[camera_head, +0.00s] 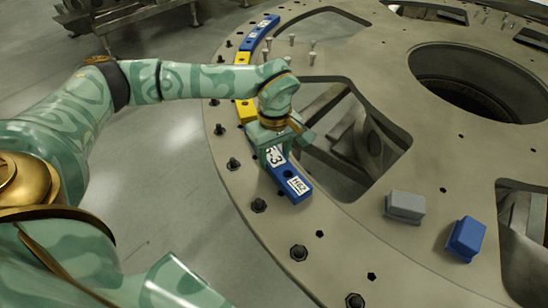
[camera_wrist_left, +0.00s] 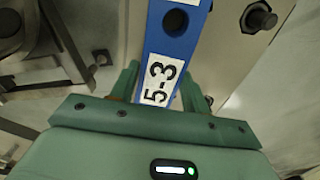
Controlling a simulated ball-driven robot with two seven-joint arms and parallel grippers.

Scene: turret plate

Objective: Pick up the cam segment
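The cam segment is a blue curved block (camera_head: 297,193) with white labels, one reading 5-3, lying on the ring plate's rim. My left gripper (camera_head: 277,148) is right over its far end and hides that part. In the left wrist view, the blue block (camera_wrist_left: 176,48) runs between the two green fingers of the left gripper (camera_wrist_left: 163,88), one finger on each side. The fingers are very close to its sides. I cannot tell whether they touch it. My right gripper is not in view.
The big grey ring plate (camera_head: 350,250) has bolts along its rim and large cut-outs. Yellow (camera_head: 245,111) and blue (camera_head: 262,33) segments continue along the rim beyond. A grey block (camera_head: 405,206) and a blue block (camera_head: 465,239) stand at right. Upright pins (camera_head: 312,46) stand behind.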

